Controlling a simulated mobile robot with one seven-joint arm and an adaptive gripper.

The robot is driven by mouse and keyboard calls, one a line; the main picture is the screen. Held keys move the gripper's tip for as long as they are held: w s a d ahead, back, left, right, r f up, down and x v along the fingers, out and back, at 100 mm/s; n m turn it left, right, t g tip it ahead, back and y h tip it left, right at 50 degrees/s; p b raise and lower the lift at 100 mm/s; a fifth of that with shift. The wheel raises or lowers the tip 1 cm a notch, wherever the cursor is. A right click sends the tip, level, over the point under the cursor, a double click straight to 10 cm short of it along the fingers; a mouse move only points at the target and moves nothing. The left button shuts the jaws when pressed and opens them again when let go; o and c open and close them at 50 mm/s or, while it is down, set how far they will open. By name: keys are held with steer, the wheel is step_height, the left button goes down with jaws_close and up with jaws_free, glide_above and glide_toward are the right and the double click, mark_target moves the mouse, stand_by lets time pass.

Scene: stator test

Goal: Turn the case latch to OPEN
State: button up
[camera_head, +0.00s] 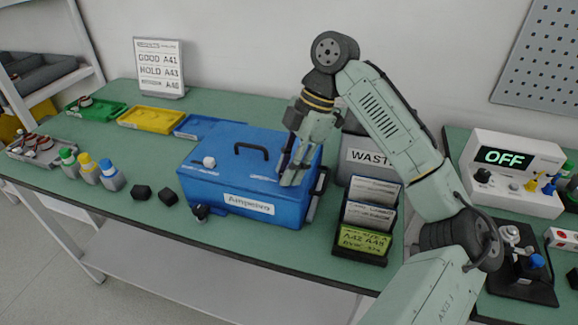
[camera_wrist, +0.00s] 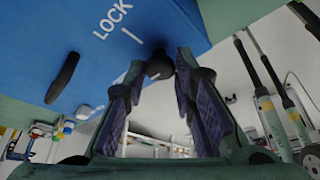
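The blue case (camera_head: 215,185) stands closed on the green bench, with a dark handle (camera_head: 251,149) on its lid. My gripper (camera_head: 290,180) points down at the lid's right side. In the wrist view a dark rounded latch knob (camera_wrist: 160,66) lies between the tips of my gripper (camera_wrist: 161,72), close to both. The fingers look apart; I cannot tell whether either touches the knob. White LOCK lettering (camera_wrist: 112,20) and a short white mark (camera_wrist: 131,35) are on the lid beside it. Other lettering is partly hidden behind the left finger. In the head view my gripper hides the latch.
A grey WASTE bin (camera_head: 370,160) and a dark card holder (camera_head: 357,252) stand close right of the case. Bottles (camera_head: 88,170) and two black blocks (camera_head: 141,192) are on the left. Trays (camera_head: 151,119) line the back. A device reading OFF (camera_head: 515,158) is far right.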

steer(key=o, duration=0.5)
steer(key=shift+c, duration=0.2)
steer(key=v, duration=1.2)
steer(key=shift+d+f, duration=0.1)
